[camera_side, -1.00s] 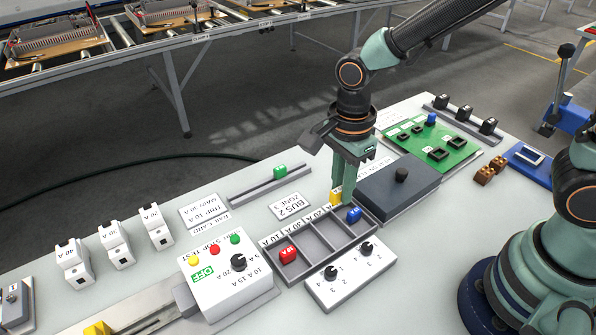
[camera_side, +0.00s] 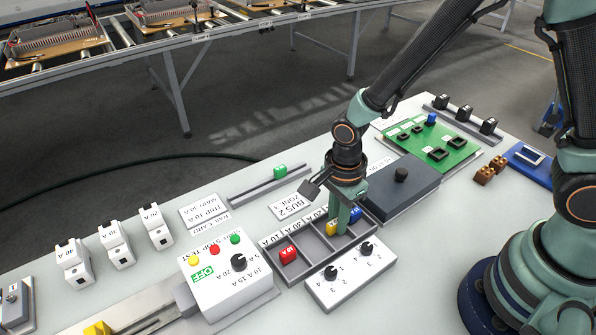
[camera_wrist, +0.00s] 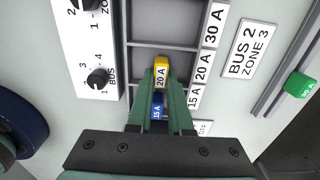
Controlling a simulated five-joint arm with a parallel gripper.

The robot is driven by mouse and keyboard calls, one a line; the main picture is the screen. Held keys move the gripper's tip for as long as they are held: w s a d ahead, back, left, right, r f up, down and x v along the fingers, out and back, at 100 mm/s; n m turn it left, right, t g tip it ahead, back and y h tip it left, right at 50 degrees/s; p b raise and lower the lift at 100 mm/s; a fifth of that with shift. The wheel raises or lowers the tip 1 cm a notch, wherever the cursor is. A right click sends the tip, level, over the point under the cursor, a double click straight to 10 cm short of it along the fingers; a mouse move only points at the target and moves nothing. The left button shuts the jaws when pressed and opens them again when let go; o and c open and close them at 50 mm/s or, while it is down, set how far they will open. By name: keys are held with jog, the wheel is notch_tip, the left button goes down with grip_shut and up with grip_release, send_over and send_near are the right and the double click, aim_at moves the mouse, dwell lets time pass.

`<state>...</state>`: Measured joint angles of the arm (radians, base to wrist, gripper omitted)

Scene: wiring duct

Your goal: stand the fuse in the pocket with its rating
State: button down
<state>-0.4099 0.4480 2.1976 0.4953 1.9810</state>
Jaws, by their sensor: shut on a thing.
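My gripper (camera_side: 340,229) points down over the pocket tray (camera_side: 318,264) and is shut on the yellow fuse (camera_side: 331,228), marked 20 A in the wrist view (camera_wrist: 161,75). There the fuse is upright between the fingertips, level with the 20 A label (camera_wrist: 202,67). It is low at that pocket; whether it touches the floor cannot be told. The blue 15 A fuse (camera_wrist: 157,107) stands in the neighbouring pocket, close to the fingers; it also shows in the side view (camera_side: 356,214). The red fuse (camera_side: 288,255) stands in the leftmost pocket.
A panel with two knobs (camera_side: 346,281) lies in front of the tray. A white box with buttons (camera_side: 222,286) stands to its left and a dark box (camera_side: 397,190) to its right. A green fuse (camera_side: 280,171) sits on a rail behind.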

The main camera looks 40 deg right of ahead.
jog(key=shift+f, duration=0.1)
jog(key=c, duration=0.8)
grip_release()
jog(key=shift+c, duration=0.2)
notch_tip(320, 180, up, 11)
jog(key=s+d+r+n+t, duration=0.2)
jog(key=d+r+n+t, duration=0.3)
jog(key=d+r+n, duration=0.7)
jog(key=shift+s+d+r+n+t, duration=0.3)
jog(key=shift+d+n, duration=0.45)
jog(key=shift+n, duration=2.25)
